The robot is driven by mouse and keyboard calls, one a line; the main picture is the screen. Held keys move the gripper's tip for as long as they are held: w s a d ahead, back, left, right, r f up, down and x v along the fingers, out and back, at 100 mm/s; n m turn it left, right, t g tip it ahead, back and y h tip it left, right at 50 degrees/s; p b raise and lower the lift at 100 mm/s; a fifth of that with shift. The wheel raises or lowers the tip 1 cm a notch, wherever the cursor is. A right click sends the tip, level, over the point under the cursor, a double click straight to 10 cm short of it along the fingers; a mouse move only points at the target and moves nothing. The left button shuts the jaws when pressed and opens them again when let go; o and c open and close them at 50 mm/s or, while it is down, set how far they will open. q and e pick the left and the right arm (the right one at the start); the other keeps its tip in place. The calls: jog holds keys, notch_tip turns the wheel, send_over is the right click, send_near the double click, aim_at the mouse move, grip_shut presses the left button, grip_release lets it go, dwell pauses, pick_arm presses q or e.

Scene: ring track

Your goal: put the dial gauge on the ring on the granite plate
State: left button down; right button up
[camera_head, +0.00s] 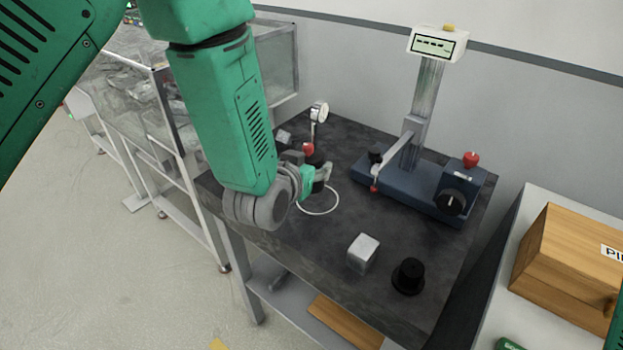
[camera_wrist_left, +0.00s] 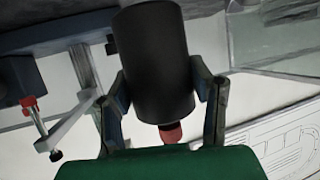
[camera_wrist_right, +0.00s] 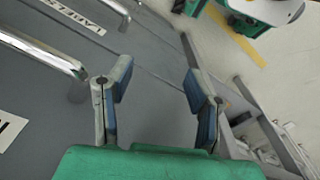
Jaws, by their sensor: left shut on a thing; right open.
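The dial gauge (camera_head: 319,111) has a round white face on a stem, a red knob and a dark base. My left gripper (camera_head: 318,175) is shut on its black cylindrical base (camera_wrist_left: 155,65), which sits between both fingers in the left wrist view. A thin white ring (camera_head: 318,214) is marked on the dark granite plate (camera_head: 310,240). The gripper and base are over the ring's far side; whether the base touches the plate cannot be told. My right gripper (camera_wrist_right: 158,82) is open and empty, above a grey surface with metal handles.
A blue measuring stand (camera_head: 415,186) with a display is at the plate's back right. A metal block (camera_head: 363,253) and a black knobbed piece (camera_head: 408,277) stand near the front. A wooden box (camera_head: 565,265) is at right. The plate's middle is clear.

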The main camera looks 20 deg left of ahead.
aim_at(305, 151)
pick_arm(q)
jog(key=r, duration=0.2)
jog(key=a+r, duration=0.1)
jog(key=r, duration=0.1)
jog(key=shift+a, duration=0.2)
jog(key=shift+d, duration=0.55)
jog(key=f, duration=0.5)
jog(key=shift+a+f, duration=0.15)
jog(key=shift+a, duration=0.15)
jog(key=shift+w+a+f, duration=0.1)
jog(key=shift+f, duration=0.2)
notch_tip(305, 151, down, 3)
jog(key=shift+d+f, duration=0.3)
jog(key=shift+f, duration=0.05)
pick_arm(e)
jog(key=shift+a, duration=0.25)
